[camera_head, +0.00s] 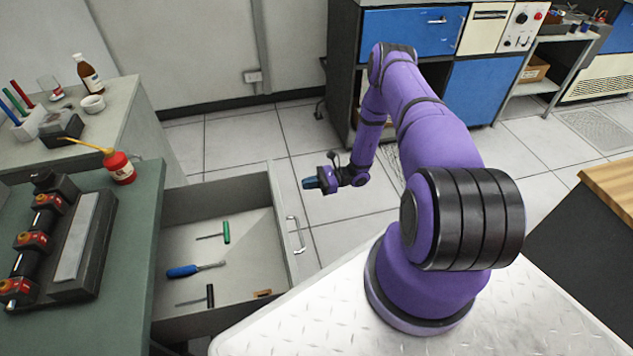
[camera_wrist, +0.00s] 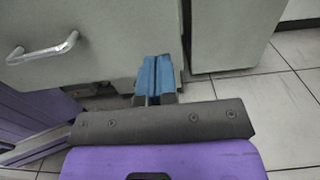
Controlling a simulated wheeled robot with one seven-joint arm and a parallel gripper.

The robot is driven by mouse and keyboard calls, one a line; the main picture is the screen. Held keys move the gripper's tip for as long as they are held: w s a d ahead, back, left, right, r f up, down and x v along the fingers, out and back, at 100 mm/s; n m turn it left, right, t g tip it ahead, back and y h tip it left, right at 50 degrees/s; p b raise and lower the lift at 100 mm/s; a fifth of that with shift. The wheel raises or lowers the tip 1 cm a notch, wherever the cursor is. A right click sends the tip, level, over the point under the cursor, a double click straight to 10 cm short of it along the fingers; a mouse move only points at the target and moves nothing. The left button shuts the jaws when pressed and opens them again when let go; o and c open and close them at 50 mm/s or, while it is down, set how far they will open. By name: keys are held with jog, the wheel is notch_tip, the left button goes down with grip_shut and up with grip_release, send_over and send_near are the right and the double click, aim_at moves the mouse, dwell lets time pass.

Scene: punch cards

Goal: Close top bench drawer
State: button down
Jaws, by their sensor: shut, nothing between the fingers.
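The top bench drawer (camera_head: 284,254) stands pulled out from the green-topped bench (camera_head: 145,245) in the head view. Its front carries a metal handle (camera_head: 296,235). Inside lie a green-handled tool (camera_head: 226,232), a blue-handled screwdriver (camera_head: 184,271) and a black-handled tool (camera_head: 210,295). My gripper (camera_head: 309,183) is shut and empty, near the far outer end of the drawer front. In the wrist view the blue fingertips (camera_wrist: 154,78) are together in front of the drawer front's (camera_wrist: 110,45) edge, with the handle (camera_wrist: 45,50) to their left. I cannot tell whether they touch it.
A red oil can (camera_head: 119,168) and a black device with red parts (camera_head: 45,235) stand on the bench. A grey counter (camera_head: 130,115) with bottles is behind. Blue cabinets (camera_head: 415,32) stand at the back. Tiled floor (camera_head: 330,225) right of the drawer is clear.

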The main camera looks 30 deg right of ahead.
jog(key=x, duration=0.8)
jog(key=shift+w+a, duration=0.1)
jog(key=shift+a, duration=0.15)
jog(key=x, duration=3.2)
jog(key=shift+a+f, duration=0.15)
jog(key=shift+w+a, duration=0.25)
jog(key=shift+a, duration=0.3)
jog(key=shift+a+r, duration=0.1)
jog(key=shift+r, duration=0.15)
jog(key=shift+d+f, duration=0.1)
jog(key=shift+d, duration=0.2)
jog(key=v, duration=1.4)
jog(key=shift+s+f, duration=0.1)
